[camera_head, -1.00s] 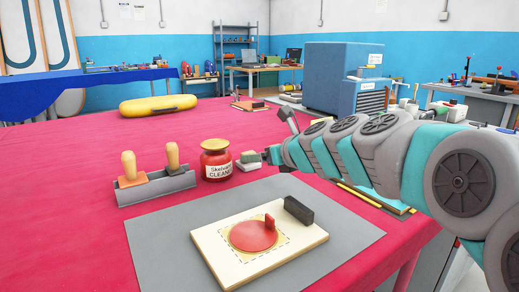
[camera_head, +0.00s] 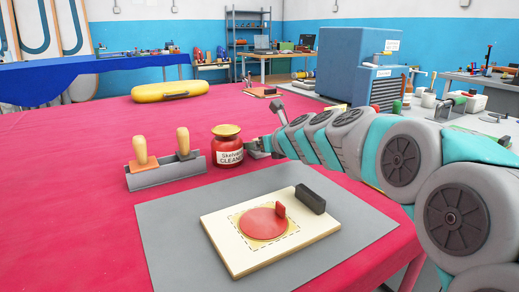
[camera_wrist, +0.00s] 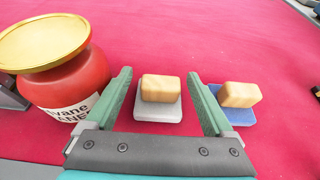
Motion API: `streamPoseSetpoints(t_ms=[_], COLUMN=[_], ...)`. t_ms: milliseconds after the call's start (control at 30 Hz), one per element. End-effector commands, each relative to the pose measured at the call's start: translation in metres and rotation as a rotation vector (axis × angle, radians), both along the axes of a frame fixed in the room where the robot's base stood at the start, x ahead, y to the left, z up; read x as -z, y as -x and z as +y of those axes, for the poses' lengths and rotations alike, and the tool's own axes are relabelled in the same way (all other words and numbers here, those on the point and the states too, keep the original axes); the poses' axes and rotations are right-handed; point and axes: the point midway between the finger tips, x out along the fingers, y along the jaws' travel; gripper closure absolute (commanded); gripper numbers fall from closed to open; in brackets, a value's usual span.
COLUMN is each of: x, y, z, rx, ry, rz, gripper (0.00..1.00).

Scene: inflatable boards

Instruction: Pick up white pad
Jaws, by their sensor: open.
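The white pad (camera_wrist: 158,114) lies on the red table with a tan block on top. In the wrist view it sits between the two green fingers of my gripper (camera_wrist: 160,76), with a gap on each side. My gripper is open and holds nothing. A second pad with a blue base (camera_wrist: 242,117) and a similar tan block lies just right of the right finger. In the head view my gripper (camera_head: 262,146) is beside the red jar, and the pads there are mostly hidden by it.
The red jar with a gold lid (camera_head: 227,150) stands close left of my gripper. A grey holder (camera_head: 165,172) with two wooden-handled tools is further left. A cream board (camera_head: 230,252) with a red disc and dark block lies on a grey mat (camera_head: 165,235).

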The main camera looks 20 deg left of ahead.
Motion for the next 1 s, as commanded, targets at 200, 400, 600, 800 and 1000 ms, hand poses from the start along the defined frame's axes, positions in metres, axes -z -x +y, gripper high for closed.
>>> streamPoseSetpoints(t_ms=[200,400,600,800,1000], x=[-0.0005,-0.0006,-0.0005,-0.0005,-0.0006], y=[0.0002,0.0003,0.0002,0.0002,0.0002], z=[-0.0005,-0.0006,-0.0007,-0.0007,-0.0008], rx=[0.0,0.0,0.0,0.001,0.001], ry=[-0.001,0.0,0.0,0.0,0.0], rz=[-0.001,0.0,0.0,0.0,0.0], gripper=[0.2,0.43,0.65,0.87,0.87])
